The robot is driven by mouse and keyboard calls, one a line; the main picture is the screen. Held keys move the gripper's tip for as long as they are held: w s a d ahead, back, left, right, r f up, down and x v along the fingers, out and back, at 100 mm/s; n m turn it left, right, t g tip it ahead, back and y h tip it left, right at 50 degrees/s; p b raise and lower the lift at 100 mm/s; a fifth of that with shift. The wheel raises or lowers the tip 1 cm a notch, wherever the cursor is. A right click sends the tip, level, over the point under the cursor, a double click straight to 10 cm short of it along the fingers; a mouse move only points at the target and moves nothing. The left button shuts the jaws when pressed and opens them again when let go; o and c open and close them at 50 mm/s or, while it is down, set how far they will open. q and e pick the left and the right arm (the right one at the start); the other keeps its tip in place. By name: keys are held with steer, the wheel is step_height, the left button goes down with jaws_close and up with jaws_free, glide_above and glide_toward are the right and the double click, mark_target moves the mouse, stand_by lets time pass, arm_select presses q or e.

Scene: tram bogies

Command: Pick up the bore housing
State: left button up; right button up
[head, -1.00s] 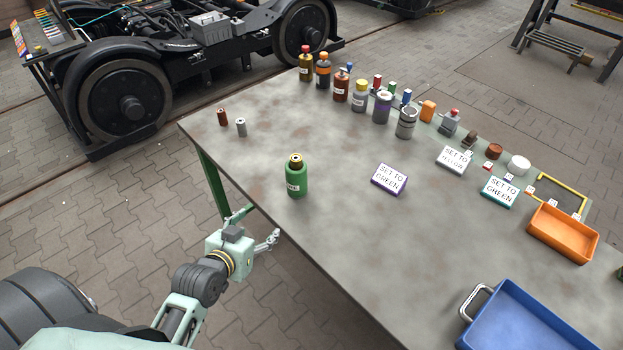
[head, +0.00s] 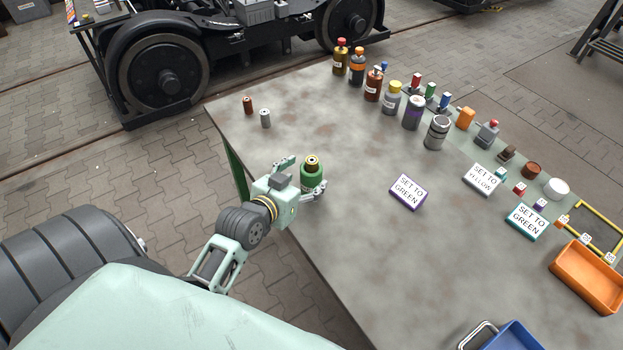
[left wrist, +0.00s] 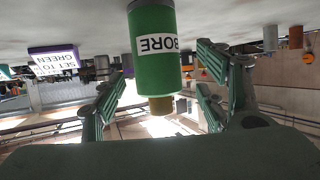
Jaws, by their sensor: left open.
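The bore housing (head: 312,172) is a green bottle-shaped cylinder with a dark and yellow top, standing upright near the table's left edge. In the left wrist view the bore housing (left wrist: 157,45) appears upside down, with a white label reading BORE. My left gripper (head: 306,186) is at the bore housing, one finger on each side of it. In the left wrist view the open fingers of my left gripper (left wrist: 158,95) show a gap on both sides of the housing. Its lower part is partly hidden by the gripper in the head view. My right gripper is not in view.
The grey table (head: 330,255) has free room around the housing. Two small cylinders (head: 257,112) stand at its far left corner. A SET TO GREEN sign (head: 408,191) stands to the right. Several bottles line the far edge. An orange tray (head: 588,277) and blue tray (head: 515,338) are at right.

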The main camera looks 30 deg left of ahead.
arm_select(q)
steer(key=x, duration=0.2)
steer(key=shift+w+d, duration=0.15)
steer(key=shift+w, duration=0.15)
steer(key=shift+w+f, duration=0.3)
steer(key=shift+w, duration=0.1)
steer(key=shift+c, duration=0.3)
steer(key=c, duration=1.3)
steer(key=shift+o, duration=0.2)
steer(key=shift+r+p, duration=0.1)
steer(key=shift+p, duration=0.2)
